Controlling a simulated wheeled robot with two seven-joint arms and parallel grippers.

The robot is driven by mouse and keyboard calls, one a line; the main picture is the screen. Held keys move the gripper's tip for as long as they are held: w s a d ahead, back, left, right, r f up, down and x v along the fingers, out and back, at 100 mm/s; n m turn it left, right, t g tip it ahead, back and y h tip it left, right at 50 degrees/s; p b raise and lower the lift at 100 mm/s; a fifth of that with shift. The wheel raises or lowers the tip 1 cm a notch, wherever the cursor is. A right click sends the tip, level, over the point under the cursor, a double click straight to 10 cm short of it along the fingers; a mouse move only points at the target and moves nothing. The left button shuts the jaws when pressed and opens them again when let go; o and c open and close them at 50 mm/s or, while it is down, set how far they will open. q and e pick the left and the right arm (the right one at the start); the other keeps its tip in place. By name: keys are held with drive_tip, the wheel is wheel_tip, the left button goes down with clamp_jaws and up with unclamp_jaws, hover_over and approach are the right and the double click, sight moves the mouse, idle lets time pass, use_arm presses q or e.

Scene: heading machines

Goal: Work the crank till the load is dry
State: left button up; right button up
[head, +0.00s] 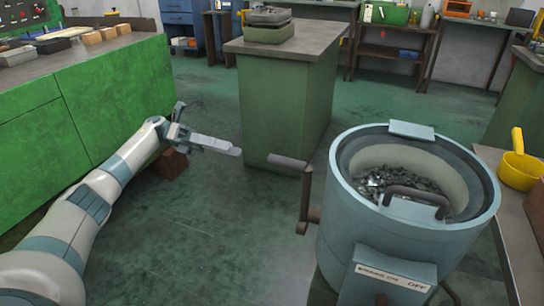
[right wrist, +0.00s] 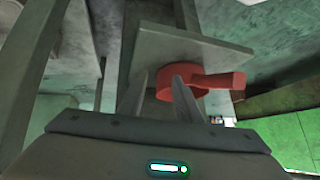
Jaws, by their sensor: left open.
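The blue-grey drum machine (head: 345,215) stands at the right in the head view. Its open tub holds a load of small shiny metal parts (head: 380,180). The crank (head: 305,200) is on the drum's left side, with its grey grip (head: 287,161) pointing left. A sign plate (head: 393,282) on the front reads OFF; its other words are hard to read. My left gripper (head: 238,151) is open and empty, a short way left of the grip. My right gripper (right wrist: 160,90) shows only in the right wrist view, fingers apart, with a red lever (right wrist: 215,82) behind them.
A green cabinet (head: 95,100) runs along the left, and a green pedestal (head: 285,100) stands beyond my left gripper. A bench with a yellow scoop (head: 519,170) is right of the drum. Floor (head: 235,235) between my left arm and the drum is clear.

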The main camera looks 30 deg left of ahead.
sight(295, 166)
drive_tip(key=d+p, duration=0.1)
drive_tip(key=s+d+g, duration=0.1)
drive_tip(key=s+d+g+h+p, duration=0.1)
drive_tip(key=shift+d+f+p, duration=0.15)
drive_tip(key=shift+f+p, duration=0.15)
drive_tip(key=shift+f, duration=0.05)
use_arm(q)
drive_tip(key=shift+d+f+m, duration=0.1)
drive_tip(key=shift+d+m, duration=0.25)
drive_tip(key=shift+m, duration=0.9)
drive_tip(key=shift+d+r+m, duration=0.1)
drive_tip(key=shift+d+m, duration=0.25)
drive_tip(key=shift+m, duration=0.85)
drive_tip(key=shift+d+f+m, duration=0.1)
drive_tip(key=shift+d+m, duration=0.25)
drive_tip(key=shift+m, duration=0.9)
use_arm(e)
drive_tip(key=shift+s+d+f+g+h, duration=0.25)
drive_tip(key=shift+s+d+g+h, duration=0.15)
drive_tip(key=shift+d, duration=0.15)
use_arm(q)
drive_tip(key=shift+d+p, duration=0.15)
drive_tip(key=shift+p, duration=0.15)
